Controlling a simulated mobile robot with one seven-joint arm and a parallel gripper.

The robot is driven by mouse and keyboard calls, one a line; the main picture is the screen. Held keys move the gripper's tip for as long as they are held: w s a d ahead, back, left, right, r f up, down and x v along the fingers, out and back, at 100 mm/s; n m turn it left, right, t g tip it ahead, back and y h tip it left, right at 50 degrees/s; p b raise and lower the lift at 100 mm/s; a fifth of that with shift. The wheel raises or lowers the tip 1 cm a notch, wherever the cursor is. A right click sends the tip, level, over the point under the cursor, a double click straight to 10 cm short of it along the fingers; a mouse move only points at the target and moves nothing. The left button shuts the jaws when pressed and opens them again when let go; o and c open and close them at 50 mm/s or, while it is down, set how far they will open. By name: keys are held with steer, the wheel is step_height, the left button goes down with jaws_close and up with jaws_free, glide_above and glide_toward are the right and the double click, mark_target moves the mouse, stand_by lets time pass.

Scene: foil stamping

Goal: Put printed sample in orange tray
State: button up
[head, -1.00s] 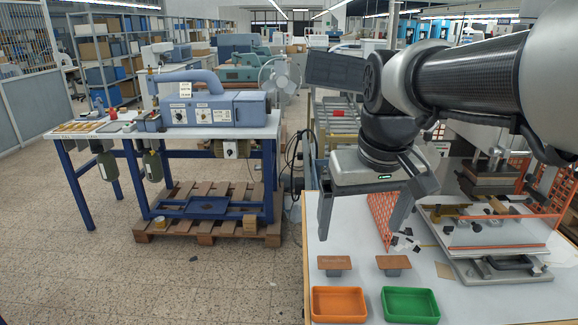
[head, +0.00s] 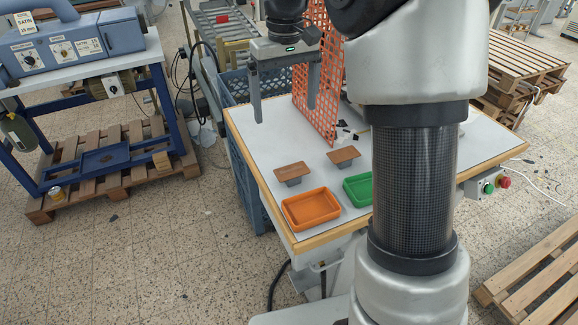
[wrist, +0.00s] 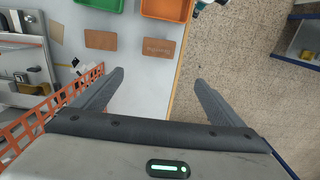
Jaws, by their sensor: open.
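The orange tray (head: 311,222) sits empty at the table's front left corner; part of it shows at the top of the wrist view (wrist: 165,10). Behind it a brown plate (head: 294,171) rests on a small grey stand. In the wrist view this plate (wrist: 158,47) bears faint lettering. A second brown plate (head: 343,155) on a stand to its right looks plain, also in the wrist view (wrist: 100,40). My gripper (head: 285,115) is open and empty above the table, behind the plates, fingers pointing down. Its spread fingers also show in the wrist view (wrist: 158,76).
A green tray (head: 358,188) sits right of the orange one, partly hidden by my arm. An orange mesh panel (head: 318,75) stands close to my gripper's right finger. Blue crates (head: 240,150) stand against the table's left side. Open floor lies left of the table.

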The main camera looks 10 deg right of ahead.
glide_above(290, 168)
steer(key=f, duration=1.1)
steer(key=shift+w+a, duration=0.35)
steer(key=f, duration=0.4)
steer(key=shift+s+d+f, duration=0.2)
steer(key=shift+s+d, duration=0.15)
steer(key=shift+s, duration=0.05)
steer(key=shift+f, duration=0.4)
steer(key=shift+f, duration=0.25)
steer(key=c, duration=1.1)
